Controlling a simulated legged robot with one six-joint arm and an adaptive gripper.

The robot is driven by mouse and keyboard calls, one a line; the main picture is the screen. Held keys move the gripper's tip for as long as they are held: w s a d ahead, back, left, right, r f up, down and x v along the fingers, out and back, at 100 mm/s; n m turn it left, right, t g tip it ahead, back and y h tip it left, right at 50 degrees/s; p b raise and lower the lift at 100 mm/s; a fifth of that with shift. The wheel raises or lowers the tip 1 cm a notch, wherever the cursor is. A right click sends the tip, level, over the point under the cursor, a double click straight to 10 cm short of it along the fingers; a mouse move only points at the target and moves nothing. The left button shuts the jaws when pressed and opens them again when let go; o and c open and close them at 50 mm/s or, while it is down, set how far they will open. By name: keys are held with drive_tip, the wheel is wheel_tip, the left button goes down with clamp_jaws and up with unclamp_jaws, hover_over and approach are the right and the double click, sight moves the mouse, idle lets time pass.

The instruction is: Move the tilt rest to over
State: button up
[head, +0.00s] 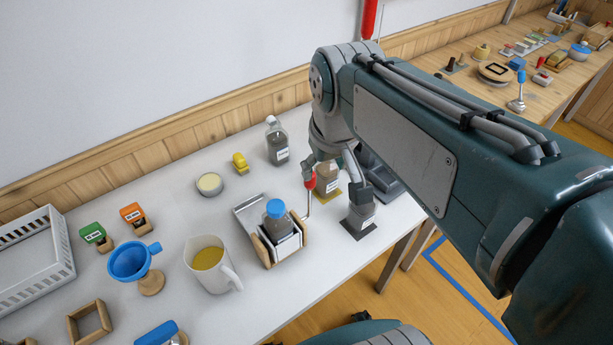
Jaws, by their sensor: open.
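The tilt rest (267,252) has pale wooden sides and stands on the white table in the head view. A bottle with a blue cap (275,210) sits in it. A thin rod with a red handle (309,172) rises at the rest's right side. My gripper (336,184) is open, just right of the red handle. Its left finger is close to the handle; I cannot tell whether they touch. My arm hides part of the area behind the gripper.
A mug (211,264), a blue funnel (134,262) and a white basket (34,262) are left. The table's front edge is near.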

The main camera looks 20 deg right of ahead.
drive_tip(key=w+g, duration=0.1)
drive_tip(key=w, duration=0.1)
drive_tip(key=w+g, duration=0.1)
drive_tip(key=w, duration=0.2)
drive_tip(key=w+f+n, duration=0.1)
drive_tip(key=w, duration=0.1)
drive_tip(key=shift+w+a+g, duration=0.15)
drive_tip(key=shift+w+g, duration=0.15)
drive_tip(key=shift+g, duration=0.1)
wheel_tip(320, 180, down, 11)
drive_tip(key=shift+r, duration=0.15)
clamp_jaws()
